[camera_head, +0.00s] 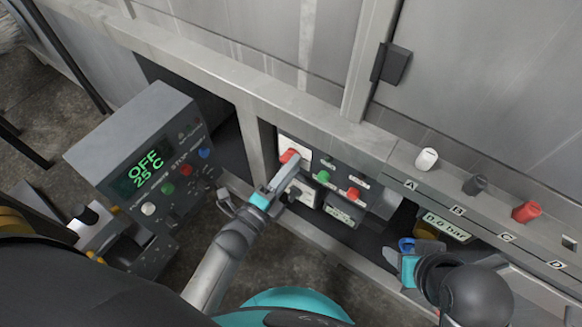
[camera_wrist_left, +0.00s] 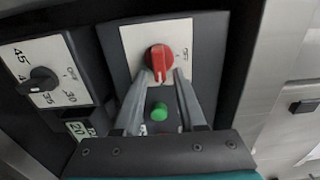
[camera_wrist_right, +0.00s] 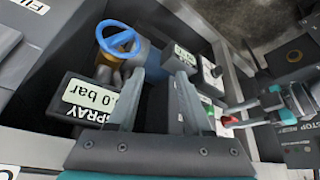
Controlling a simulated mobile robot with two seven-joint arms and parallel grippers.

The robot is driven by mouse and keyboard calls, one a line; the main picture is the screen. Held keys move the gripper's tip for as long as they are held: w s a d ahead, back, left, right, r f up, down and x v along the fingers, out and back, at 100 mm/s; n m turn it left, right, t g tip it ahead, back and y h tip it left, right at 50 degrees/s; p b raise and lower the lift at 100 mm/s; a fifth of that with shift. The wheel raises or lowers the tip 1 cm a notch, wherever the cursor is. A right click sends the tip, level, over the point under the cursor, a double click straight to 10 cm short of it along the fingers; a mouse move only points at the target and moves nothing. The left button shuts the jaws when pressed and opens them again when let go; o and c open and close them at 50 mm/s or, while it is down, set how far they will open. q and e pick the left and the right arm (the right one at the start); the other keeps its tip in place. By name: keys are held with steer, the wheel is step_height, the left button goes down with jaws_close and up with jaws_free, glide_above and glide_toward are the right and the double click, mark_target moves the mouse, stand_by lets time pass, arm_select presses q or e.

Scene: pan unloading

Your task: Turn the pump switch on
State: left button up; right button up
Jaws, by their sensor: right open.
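A red rotary switch (camera_head: 290,155) sits on a white plate in the recessed panel. In the left wrist view the red switch (camera_wrist_left: 158,58) has a white mark on its lower end, and the plate reads OFF on its right side. My left gripper (camera_head: 276,180) reaches the panel; in the left wrist view its fingertips (camera_wrist_left: 165,76) flank the switch closely and appear closed on it. My right gripper (camera_head: 398,262) is open and empty near a blue valve handle (camera_head: 406,245). In the right wrist view the handle (camera_wrist_right: 118,40) lies beyond its left fingertip.
A green button (camera_head: 323,176) and a red button (camera_head: 353,194) are right of the switch. A control box (camera_head: 138,140) reading OFF 25 C stands at left. A 0.0 bar display (camera_head: 446,228) is near the valve. White, black and red knobs (camera_head: 526,212) line the ledge.

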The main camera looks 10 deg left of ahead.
arm_select(q)
steer(key=shift+o, duration=0.4)
steer(key=p+v, duration=0.3)
steer(key=v, duration=1.2)
steer(key=shift+s, duration=0.15)
arm_select(e)
step_height(320, 180, down, 6)
steer(key=g, duration=0.1)
steer(key=shift+s+d+f, duration=0.15)
steer(key=shift+s+d, duration=0.05)
steer(key=shift+d, duration=0.05)
